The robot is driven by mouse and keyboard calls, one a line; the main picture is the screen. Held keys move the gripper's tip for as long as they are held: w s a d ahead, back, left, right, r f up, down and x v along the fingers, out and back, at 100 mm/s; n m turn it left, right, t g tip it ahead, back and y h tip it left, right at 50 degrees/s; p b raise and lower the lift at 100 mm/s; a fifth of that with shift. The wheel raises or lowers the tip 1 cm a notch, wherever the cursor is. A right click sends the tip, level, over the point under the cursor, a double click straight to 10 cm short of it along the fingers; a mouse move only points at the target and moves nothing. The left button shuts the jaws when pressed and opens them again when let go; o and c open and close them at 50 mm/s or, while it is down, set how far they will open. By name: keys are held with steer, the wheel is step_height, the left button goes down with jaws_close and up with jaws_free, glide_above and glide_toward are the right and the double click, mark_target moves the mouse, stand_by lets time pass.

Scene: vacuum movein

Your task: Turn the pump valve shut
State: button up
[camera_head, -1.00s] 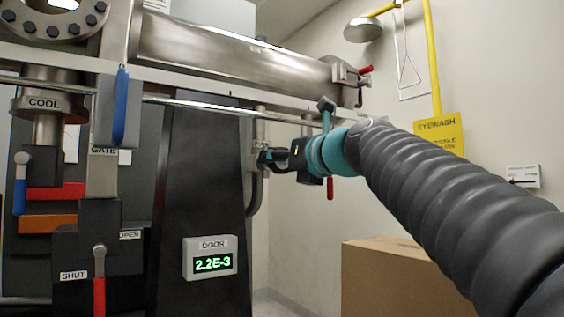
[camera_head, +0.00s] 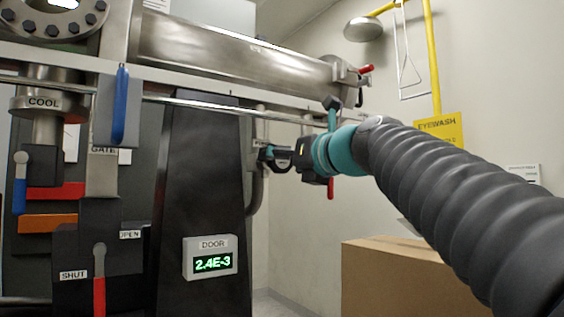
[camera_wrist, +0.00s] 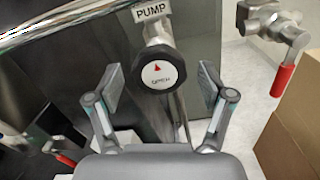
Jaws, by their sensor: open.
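The pump valve is a black round knob (camera_wrist: 158,70) with a red pointer mark and small lettering on its face, under a PUMP label (camera_wrist: 151,11) in the wrist view. My gripper (camera_wrist: 165,92) is open, with one finger on each side below the knob and a gap to it. The knob is between and just beyond the fingertips, not gripped. In the head view my gripper (camera_head: 275,156) reaches left toward the pipework beside the dark column. The knob itself cannot be made out clearly there.
A red-handled valve (camera_wrist: 284,80) stands at the right in the wrist view. A dark column (camera_head: 200,190) carries a DOOR display (camera_head: 210,258) reading 2.4E-3. A steel rail (camera_head: 230,107) runs above my gripper. A cardboard box (camera_head: 405,275) stands at the lower right.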

steer(key=v, duration=1)
steer(key=shift+s+d, duration=0.2)
steer(key=shift+s, duration=0.1)
steer(key=d+f+n+g+h, duration=0.2)
steer(key=f+n+h, duration=0.1)
steer(key=f+n, duration=0.8)
steer(key=d+f+n+g+h, duration=0.3)
steer(key=f+n, duration=0.5)
steer(key=f, duration=0.6)
steer(key=s+d+f+n+g+h, duration=0.2)
steer(key=s+f+n, duration=0.4)
steer(key=f, duration=0.7)
steer(key=s+d+f+n+g+h, duration=0.2)
steer(key=s+f+n, duration=0.4)
steer(key=s+f, duration=0.5)
step_height(320, 180, down, 2)
steer(key=shift+s+d+f+n, duration=0.1)
steer(key=shift+s+d+n, duration=0.2)
steer(key=shift+s+d, duration=0.05)
